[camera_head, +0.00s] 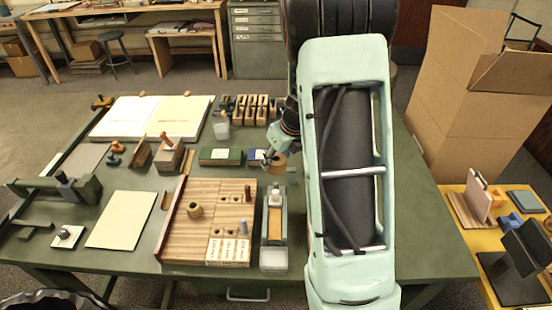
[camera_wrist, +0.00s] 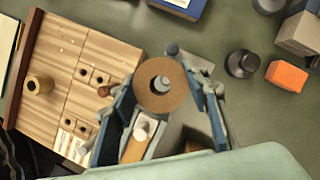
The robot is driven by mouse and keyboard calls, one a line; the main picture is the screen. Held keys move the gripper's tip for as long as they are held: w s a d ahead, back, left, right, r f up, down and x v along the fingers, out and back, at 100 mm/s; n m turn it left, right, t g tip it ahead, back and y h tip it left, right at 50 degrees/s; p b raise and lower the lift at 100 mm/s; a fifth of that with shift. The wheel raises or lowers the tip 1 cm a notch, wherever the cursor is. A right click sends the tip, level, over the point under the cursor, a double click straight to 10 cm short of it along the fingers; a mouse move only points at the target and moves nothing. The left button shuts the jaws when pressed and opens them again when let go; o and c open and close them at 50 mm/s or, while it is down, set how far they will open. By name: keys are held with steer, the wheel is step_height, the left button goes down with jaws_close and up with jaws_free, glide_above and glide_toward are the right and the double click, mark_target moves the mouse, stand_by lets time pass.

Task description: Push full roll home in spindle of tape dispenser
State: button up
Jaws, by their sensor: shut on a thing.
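A brown, disc-shaped roll (camera_wrist: 147,98) sits between the fingers of my gripper (camera_wrist: 160,89) in the wrist view, and the fingers close on its sides. A grey round post end shows in the middle of the roll; I cannot tell how far the roll is down on it. In the head view, my gripper (camera_head: 276,161) reaches down beside the tan roll (camera_head: 280,159) near the back of the table. Grey parts (camera_wrist: 197,62) show behind the roll and may belong to the tape dispenser; the roll and fingers hide most of it.
A blue box (camera_wrist: 181,4), a dark knob (camera_wrist: 240,64) and an orange block (camera_wrist: 287,76) stand nearby.

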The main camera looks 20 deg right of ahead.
steer(key=b, duration=0.4)
glide_above(276, 184)
step_height(276, 184, down, 6)
steer(key=shift+w+r, duration=0.1)
steer(key=shift+p, duration=0.35)
stand_by(1.7)
steer(key=shift+f+b, duration=0.55)
steer(key=shift+f, duration=0.1)
stand_by(1.1)
steer(key=shift+p, duration=0.45)
stand_by(0.5)
steer(key=shift+f, duration=0.1)
stand_by(0.3)
steer(key=shift+r+p, duration=0.25)
steer(key=shift+p, duration=0.25)
stand_by(1.5)
